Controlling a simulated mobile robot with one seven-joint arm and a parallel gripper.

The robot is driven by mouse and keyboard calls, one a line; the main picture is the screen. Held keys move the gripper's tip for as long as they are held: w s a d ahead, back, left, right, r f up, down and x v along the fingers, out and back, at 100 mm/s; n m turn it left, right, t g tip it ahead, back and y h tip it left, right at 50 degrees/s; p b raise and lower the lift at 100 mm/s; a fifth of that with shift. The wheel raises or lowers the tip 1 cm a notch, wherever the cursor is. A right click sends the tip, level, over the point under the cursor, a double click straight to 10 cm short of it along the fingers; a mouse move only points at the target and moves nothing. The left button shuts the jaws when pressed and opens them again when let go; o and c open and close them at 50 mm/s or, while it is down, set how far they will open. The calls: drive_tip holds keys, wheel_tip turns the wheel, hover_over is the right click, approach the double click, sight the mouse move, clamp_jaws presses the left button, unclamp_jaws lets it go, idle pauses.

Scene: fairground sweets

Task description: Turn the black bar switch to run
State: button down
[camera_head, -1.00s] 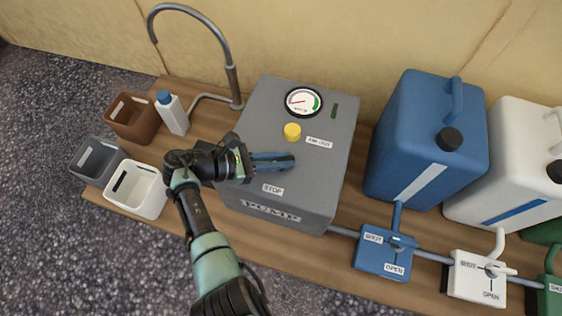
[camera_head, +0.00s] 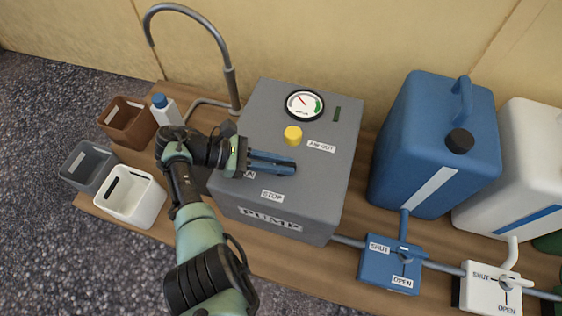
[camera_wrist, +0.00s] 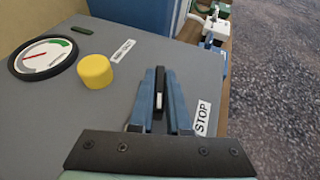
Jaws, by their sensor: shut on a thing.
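The black bar switch (camera_wrist: 159,101) is on the top of the grey pump box (camera_head: 257,115). In the wrist view the bar, with a white mark on it, stands between the two blue fingers of my gripper (camera_wrist: 160,105). My gripper (camera_head: 283,164) is shut on it, and in the head view the fingers hide the bar. The STOP label (camera_wrist: 202,117) lies just to the right of the fingers in the wrist view. In the head view another label, partly hidden by my gripper, shows at its lower left edge; I cannot read it fully.
A yellow knob (camera_head: 293,136) and a round gauge (camera_head: 304,104) are close behind the fingers. A blue canister (camera_head: 430,150) stands to the right, with a blue valve block (camera_head: 390,265) in front. Open bins (camera_head: 130,195) and a capped bottle (camera_head: 166,110) are at the left.

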drive_tip(key=c, duration=0.9)
unclamp_jaws()
drive_tip(key=b+v, duration=0.2)
drive_tip(key=v, duration=0.9)
drive_tip(key=shift+a+f, duration=0.1)
drive_tip(key=shift+a, duration=0.1)
drive_tip(key=shift+a+r+b, duration=0.5)
drive_tip(key=shift+a+b, duration=0.05)
drive_tip(key=shift+a, duration=0.1)
